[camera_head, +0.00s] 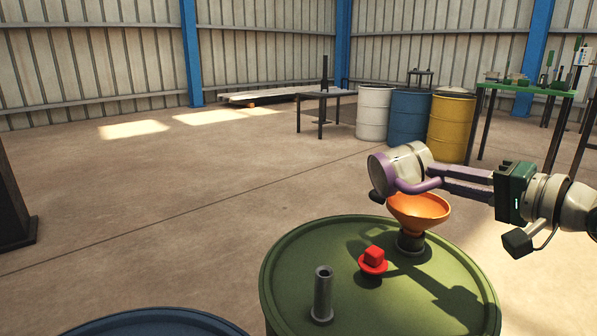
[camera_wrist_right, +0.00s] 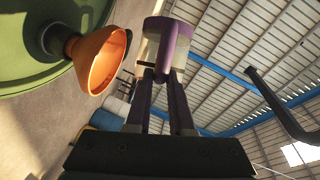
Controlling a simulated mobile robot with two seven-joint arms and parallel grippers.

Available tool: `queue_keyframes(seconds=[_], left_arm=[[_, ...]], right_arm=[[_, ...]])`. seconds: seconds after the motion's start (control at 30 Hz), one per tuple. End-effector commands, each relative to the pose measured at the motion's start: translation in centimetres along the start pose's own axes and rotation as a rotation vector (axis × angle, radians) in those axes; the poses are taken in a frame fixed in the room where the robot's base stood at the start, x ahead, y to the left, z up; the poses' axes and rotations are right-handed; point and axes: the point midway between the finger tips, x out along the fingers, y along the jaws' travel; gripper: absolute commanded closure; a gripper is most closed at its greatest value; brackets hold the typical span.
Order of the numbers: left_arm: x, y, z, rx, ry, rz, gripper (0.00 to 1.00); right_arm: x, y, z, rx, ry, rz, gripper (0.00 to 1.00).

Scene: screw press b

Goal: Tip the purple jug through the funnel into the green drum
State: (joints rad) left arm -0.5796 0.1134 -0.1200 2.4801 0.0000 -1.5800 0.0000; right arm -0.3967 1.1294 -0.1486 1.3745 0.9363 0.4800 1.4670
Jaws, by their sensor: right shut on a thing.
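The purple jug (camera_head: 408,160) has a pale, see-through body with purple trim and a purple handle. It is tipped far over to the left, nearly on its side, above the orange funnel (camera_head: 419,208). The funnel stands upright in a dark collar on top of the green drum (camera_head: 310,262). My right gripper (camera_head: 434,181) is shut on the jug's handle, coming from the right. In the right wrist view the jug (camera_wrist_right: 178,45) is ahead of the fingers, with the funnel (camera_wrist_right: 98,60) to its left. I cannot see any liquid flowing. My left gripper is not in view.
A red cap (camera_head: 373,259) and a grey upright pipe (camera_head: 322,295) stand on the drum top. A blue drum (camera_head: 150,325) is at the lower left. White, blue and yellow drums (camera_head: 450,125) and a green table (camera_head: 530,88) stand behind.

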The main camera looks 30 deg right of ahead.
Motion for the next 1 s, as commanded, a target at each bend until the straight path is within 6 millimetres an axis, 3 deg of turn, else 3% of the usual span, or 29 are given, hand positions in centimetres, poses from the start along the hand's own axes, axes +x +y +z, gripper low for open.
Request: queue_keyframes(seconds=[0.6, 1.0], left_arm=[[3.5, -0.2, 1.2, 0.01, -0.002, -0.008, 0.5], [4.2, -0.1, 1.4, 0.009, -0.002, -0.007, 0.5]], right_arm=[[-0.1, 1.8, -0.3, 0.202, -0.003, -0.082, 1.0], [-0.2, 1.8, -0.7, 0.297, -0.004, -0.122, 1.0]])
